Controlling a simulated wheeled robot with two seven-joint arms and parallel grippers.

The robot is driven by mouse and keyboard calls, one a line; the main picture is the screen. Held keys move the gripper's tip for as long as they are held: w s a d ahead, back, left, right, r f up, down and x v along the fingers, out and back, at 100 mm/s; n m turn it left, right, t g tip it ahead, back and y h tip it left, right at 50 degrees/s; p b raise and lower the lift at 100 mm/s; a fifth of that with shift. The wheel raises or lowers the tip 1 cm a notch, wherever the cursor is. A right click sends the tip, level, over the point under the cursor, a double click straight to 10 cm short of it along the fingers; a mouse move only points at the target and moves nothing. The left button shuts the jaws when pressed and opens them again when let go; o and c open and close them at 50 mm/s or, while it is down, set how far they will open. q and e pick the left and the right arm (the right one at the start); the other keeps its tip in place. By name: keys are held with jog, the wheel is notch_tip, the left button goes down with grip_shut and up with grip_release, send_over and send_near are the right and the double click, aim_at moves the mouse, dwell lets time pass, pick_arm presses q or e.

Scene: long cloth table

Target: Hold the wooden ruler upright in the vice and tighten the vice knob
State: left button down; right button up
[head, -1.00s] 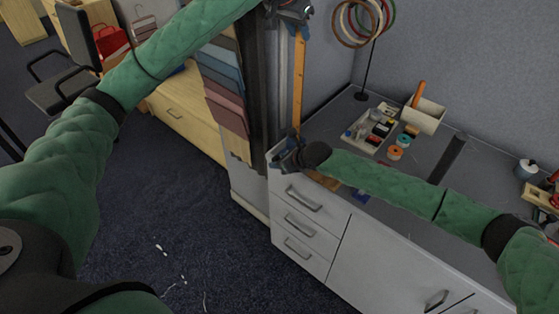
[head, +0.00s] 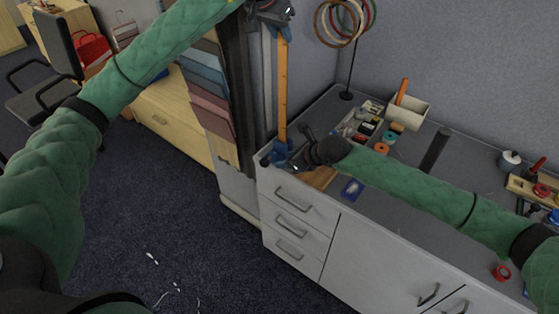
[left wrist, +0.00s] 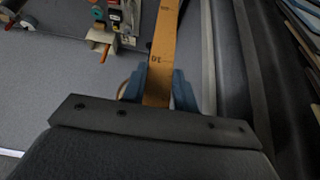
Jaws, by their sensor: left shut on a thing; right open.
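The wooden ruler (head: 282,90) stands upright at the near left corner of the workbench. My left gripper (head: 281,32) is shut on its upper part; in the left wrist view the ruler (left wrist: 164,55) runs between the blue fingers (left wrist: 158,90). The blue vice (head: 281,153) is at the ruler's foot on the bench corner. Whether the ruler sits fully between its jaws is too small to tell. My right gripper (head: 302,147) is open, just right of the vice. The vice knob is not clear, and contact with it cannot be told.
A wooden board (head: 319,178) and a blue item (head: 352,188) lie by my right forearm. Fabric samples (head: 206,95) hang left of the ruler. Red tape (head: 501,272) lies at the right.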

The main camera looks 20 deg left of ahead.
jog(key=shift+s+d+r, duration=0.15)
jog(key=shift+d+r, duration=0.15)
jog(key=shift+d, duration=0.05)
pick_arm(q)
jog(key=c, duration=1)
grip_release()
